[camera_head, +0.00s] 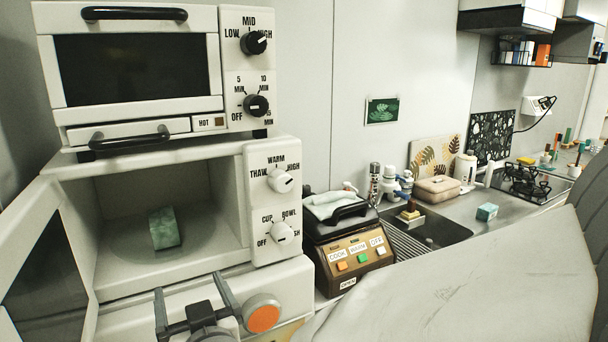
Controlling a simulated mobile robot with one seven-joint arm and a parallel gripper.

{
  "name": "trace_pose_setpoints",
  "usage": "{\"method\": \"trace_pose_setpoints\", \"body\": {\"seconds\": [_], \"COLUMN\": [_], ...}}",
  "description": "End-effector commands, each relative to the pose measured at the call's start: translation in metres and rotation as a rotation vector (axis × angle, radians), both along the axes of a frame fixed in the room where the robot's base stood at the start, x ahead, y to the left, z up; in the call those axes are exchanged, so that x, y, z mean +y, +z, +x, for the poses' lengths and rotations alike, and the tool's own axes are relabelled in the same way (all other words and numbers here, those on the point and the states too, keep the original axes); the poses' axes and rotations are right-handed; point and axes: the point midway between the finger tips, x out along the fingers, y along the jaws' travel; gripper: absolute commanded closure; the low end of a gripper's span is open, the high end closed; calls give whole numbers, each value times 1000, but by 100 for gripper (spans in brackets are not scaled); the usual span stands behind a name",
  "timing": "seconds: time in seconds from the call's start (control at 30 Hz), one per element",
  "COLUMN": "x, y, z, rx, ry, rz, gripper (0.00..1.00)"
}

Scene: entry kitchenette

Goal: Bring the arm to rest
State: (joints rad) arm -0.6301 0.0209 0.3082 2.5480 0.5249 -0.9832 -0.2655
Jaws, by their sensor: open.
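My gripper (194,302) is at the bottom of the head view, in front of the lower white appliance. Its two grey fingers are spread apart with nothing between them. Behind and above it is the open white microwave (277,155), its door (45,275) swung out to the left. A small teal patterned block (164,228) stands inside the microwave, apart from my gripper. How far the fingers are from the appliance front is hard to tell.
A white toaster oven (140,70) sits shut on the microwave. A brown cooker (350,255) with coloured buttons stands to the right, beside the sink (430,228). A round orange knob (262,318) is close to the gripper's right finger. Another teal block (487,212) lies on the counter.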

Motion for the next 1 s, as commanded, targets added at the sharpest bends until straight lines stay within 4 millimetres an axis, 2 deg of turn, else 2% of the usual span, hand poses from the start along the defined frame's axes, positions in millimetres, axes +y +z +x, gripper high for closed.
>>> {"method": "trace_pose_setpoints", "body": {"seconds": [0.1, 0.23, 0.47, 0.67, 0.8, 0.9, 1.0], "x": [-24, -55, -124, -194, -244, -274, -295], "y": [3, 3, 0, -5, -8, -10, -12], "z": [13, 20, 15, -13, -45, -71, -95], "rx": [83, 187, 388, 579, 722, 816, 892], "ry": [-12, -28, -95, -195, -287, -351, -403], "rz": [-29, -71, -150, -213, -244, -256, -262], "gripper": [0, 0, 0, 0, 0, 0, 0]}}
